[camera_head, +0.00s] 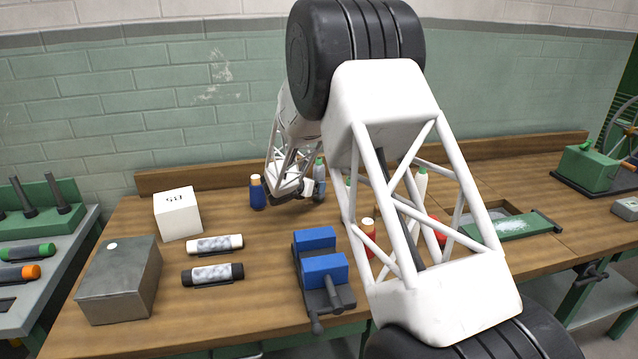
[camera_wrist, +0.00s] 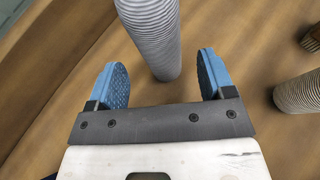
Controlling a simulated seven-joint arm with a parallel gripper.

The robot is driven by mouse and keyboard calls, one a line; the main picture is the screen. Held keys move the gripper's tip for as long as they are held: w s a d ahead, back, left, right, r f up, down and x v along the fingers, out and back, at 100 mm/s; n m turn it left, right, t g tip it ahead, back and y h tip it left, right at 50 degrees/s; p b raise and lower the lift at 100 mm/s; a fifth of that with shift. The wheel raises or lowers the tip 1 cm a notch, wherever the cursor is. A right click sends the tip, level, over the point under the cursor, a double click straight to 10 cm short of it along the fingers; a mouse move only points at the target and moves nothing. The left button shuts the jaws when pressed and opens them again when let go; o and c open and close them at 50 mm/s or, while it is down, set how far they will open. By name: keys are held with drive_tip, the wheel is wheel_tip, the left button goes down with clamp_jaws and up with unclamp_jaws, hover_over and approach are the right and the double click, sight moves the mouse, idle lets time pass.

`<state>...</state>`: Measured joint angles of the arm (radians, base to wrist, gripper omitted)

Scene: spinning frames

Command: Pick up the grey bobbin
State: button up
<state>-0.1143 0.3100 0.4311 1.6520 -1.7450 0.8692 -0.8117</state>
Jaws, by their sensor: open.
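In the wrist view, a grey ribbed bobbin (camera_wrist: 152,35) stands at the top middle, between and beyond my blue fingertips. Its top runs out of the picture. My gripper (camera_wrist: 161,66) is open, with a gap showing on each side of the bobbin. In the head view, my gripper (camera_head: 296,196) is low over the back of the bench, near the rear board.
A paler ribbed bobbin (camera_wrist: 299,92) lies to the right in the wrist view. A blue bobbin (camera_head: 257,194) is left of my gripper; a red one (camera_head: 369,240) and a white one (camera_head: 421,187) are right. A white box (camera_head: 178,214) and blue-jawed vise (camera_head: 323,270) stand nearby.

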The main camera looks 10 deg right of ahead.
sight(319, 158)
drive_tip(key=shift+x, duration=2.3)
drive_tip(key=shift+s, duration=0.1)
drive_tip(key=c, duration=1)
drive_tip(key=shift+c, duration=0.2)
drive_tip(key=shift+r, duration=4.95)
